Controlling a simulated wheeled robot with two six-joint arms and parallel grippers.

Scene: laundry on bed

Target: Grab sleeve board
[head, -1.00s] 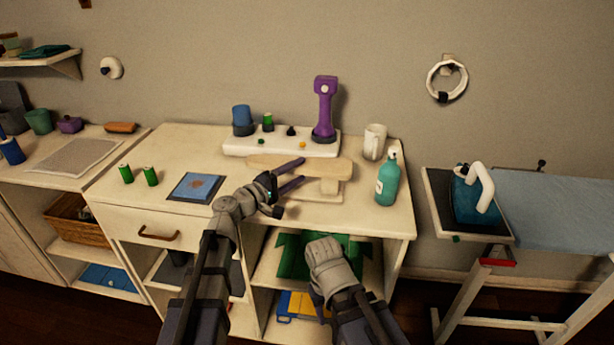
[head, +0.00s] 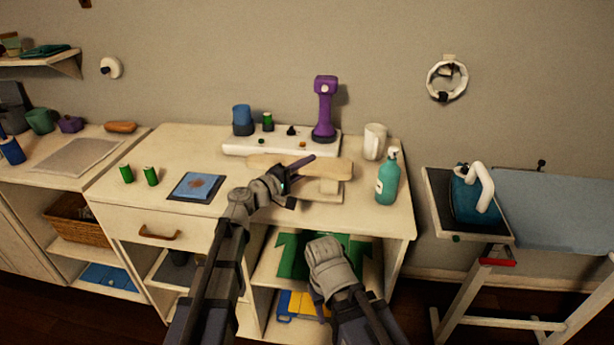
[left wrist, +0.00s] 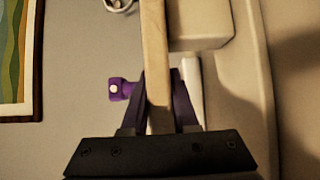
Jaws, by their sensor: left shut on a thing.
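The sleeve board (head: 328,169) is a pale wooden board on a small block foot, on the white cabinet top in the head view. My left gripper (head: 300,173) is at the board's front edge, left of the foot. In the left wrist view the board (left wrist: 155,50) runs between the two purple fingers of my left gripper (left wrist: 160,105), which are shut on it. My right arm (head: 332,262) is in front of the cabinet's lower shelves; its gripper's fingers are not visible.
A teal bottle (head: 388,180) and a white mug (head: 375,141) stand right of the board. Behind it is a white base (head: 240,146) with a purple device (head: 324,110). A blue pad (head: 196,187) and green spools (head: 151,176) lie left. A blue iron (head: 466,200) stands at right.

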